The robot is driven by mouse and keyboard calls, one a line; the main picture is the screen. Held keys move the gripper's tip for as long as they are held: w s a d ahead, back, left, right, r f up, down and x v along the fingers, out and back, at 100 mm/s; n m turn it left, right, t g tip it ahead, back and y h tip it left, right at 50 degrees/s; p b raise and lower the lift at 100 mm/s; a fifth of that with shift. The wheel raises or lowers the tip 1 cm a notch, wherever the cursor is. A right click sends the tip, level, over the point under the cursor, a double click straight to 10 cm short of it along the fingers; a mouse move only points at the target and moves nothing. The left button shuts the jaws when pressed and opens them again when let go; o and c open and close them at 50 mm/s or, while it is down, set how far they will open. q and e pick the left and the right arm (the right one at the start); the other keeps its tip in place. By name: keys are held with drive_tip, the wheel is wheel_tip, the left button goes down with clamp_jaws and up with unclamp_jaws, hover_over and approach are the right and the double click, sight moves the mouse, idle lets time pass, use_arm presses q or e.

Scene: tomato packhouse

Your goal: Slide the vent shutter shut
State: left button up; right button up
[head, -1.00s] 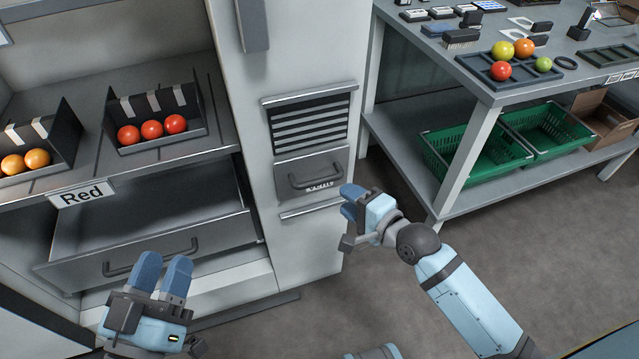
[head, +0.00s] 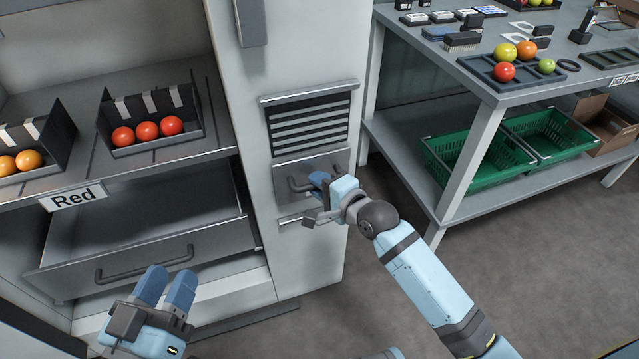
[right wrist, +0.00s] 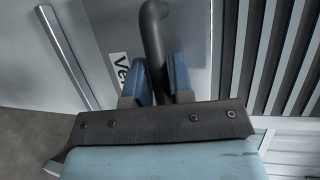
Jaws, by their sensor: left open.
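The vent (head: 308,126) is a dark louvred opening in the pale cabinet column, with its slats showing. The grey shutter panel (head: 283,172) sits below the slats, with a dark bar handle (head: 297,186) on its front. My right gripper (head: 318,179) is at the right part of this handle. In the right wrist view the handle (right wrist: 154,35) runs down between the two blue fingers (right wrist: 160,78); whether they press on it I cannot tell. The slats (right wrist: 270,50) are at the right there. My left gripper (head: 166,288) is open and empty, low in front of the drawer.
An open drawer (head: 150,245) juts out under the shelf marked Red at the left. Red tomatoes (head: 147,131) sit in a dark holder on that shelf. A table (head: 490,88) with trays above and green crates (head: 478,160) below stands at the right.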

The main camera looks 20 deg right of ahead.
clamp_jaws()
drive_tip(key=shift+r+p, duration=0.3)
drive_tip(key=shift+p, duration=0.05)
drive_tip(key=shift+r+p, duration=0.55)
drive_tip(key=shift+p, duration=0.1)
wheel_tip(320, 180, up, 4)
drive_tip(key=p, duration=0.4)
drive_tip(key=shift+r+p, duration=0.15)
drive_tip(key=shift+p, duration=0.25)
use_arm(q)
drive_tip(key=s+a+f+g+y+p, duration=0.3)
drive_tip(key=a+f+g+y+p, duration=0.2)
drive_tip(key=p, duration=0.5)
wheel_tip(320, 180, down, 2)
drive_tip(key=shift+a+n, duration=0.3)
drive_tip(key=shift+a, duration=0.6)
use_arm(e)
wheel_tip(320, 180, up, 9)
drive_tip(key=shift+f, duration=0.1)
drive_tip(key=shift+w, duration=0.1)
